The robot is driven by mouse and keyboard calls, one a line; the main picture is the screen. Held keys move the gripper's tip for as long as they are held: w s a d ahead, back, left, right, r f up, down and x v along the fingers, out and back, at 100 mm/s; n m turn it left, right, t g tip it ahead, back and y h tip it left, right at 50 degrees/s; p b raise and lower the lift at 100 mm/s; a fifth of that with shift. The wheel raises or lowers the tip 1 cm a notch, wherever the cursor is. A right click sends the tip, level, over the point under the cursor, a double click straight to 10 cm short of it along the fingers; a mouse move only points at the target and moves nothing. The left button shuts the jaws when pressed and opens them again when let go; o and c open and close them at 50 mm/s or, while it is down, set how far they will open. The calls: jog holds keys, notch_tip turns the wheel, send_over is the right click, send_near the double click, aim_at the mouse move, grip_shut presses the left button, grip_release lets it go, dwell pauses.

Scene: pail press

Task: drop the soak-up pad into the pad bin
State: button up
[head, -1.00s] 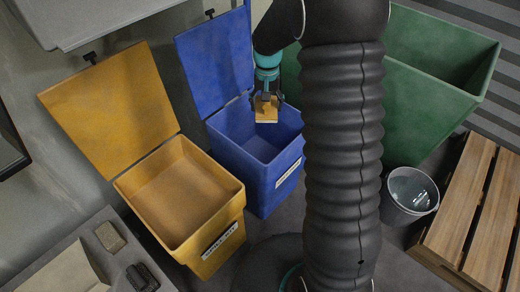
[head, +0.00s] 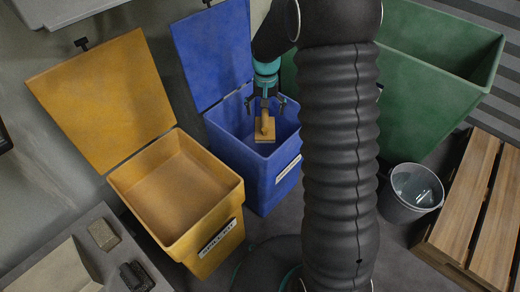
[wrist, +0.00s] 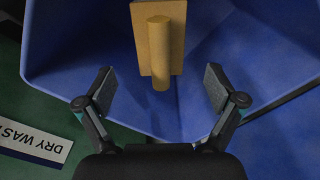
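The tan pad (head: 265,133), a flat block with a round peg handle, is below my gripper (head: 266,106) over the open blue bin (head: 285,165). In the wrist view the pad (wrist: 174,45) is beyond my spread fingers (wrist: 159,90), with a gap on both sides of its handle. My gripper is open above the blue bin's mouth. The pad appears to be in the air inside or just above the bin; I cannot tell its exact height. The blue bin's label (wrist: 30,134) begins "DRY WAS"; the rest is cut off.
An open yellow bin (head: 225,215) with a label stands left of the blue one, apparently empty. A green bin (head: 430,110), a grey bucket (head: 411,192) and a wooden pallet (head: 470,200) are at the right. A grey surface with small blocks (head: 104,235) is at lower left.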

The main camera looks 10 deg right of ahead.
dwell(0.3)
notch_tip(320, 180, up, 12)
dwell(0.5)
jog(key=shift+w, duration=0.1)
dwell(0.3)
